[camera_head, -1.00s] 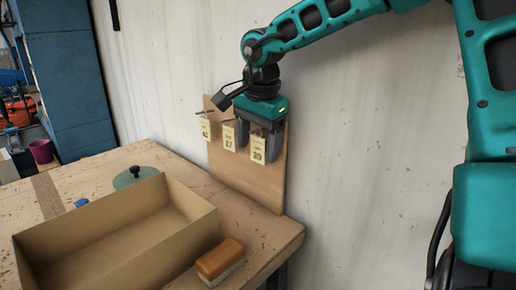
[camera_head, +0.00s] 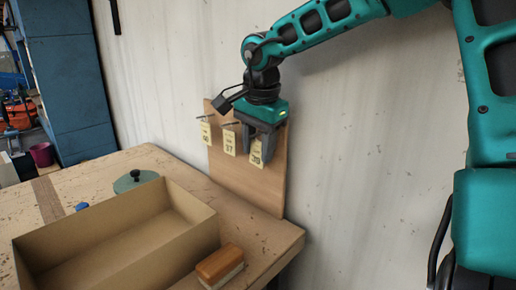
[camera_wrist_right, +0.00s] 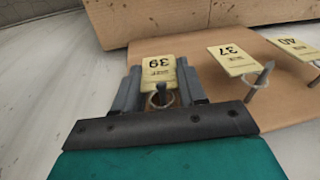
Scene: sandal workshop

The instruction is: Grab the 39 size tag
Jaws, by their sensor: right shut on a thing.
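The 39 size tag (camera_head: 256,153) is a small yellow card at the right end of a row on the upright wooden board. It also shows in the right wrist view (camera_wrist_right: 159,73), between the fingers. My right gripper (camera_head: 262,150) is at the board, shut on the 39 tag. In the wrist view a ring and a peg end show behind the tag, between the fingers. I cannot tell whether the tag is clear of its peg. The 37 tag (camera_head: 229,142) and the 40 tag (camera_head: 206,132) hang on pegs to the left. My left gripper is not in view.
The wooden board (camera_head: 245,185) stands at the table's back edge against the pale wall. An open cardboard box (camera_head: 110,236), a brush (camera_head: 219,264) with a wooden back, a round green lid (camera_head: 136,181) and a small blue thing (camera_head: 82,206) are on the table.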

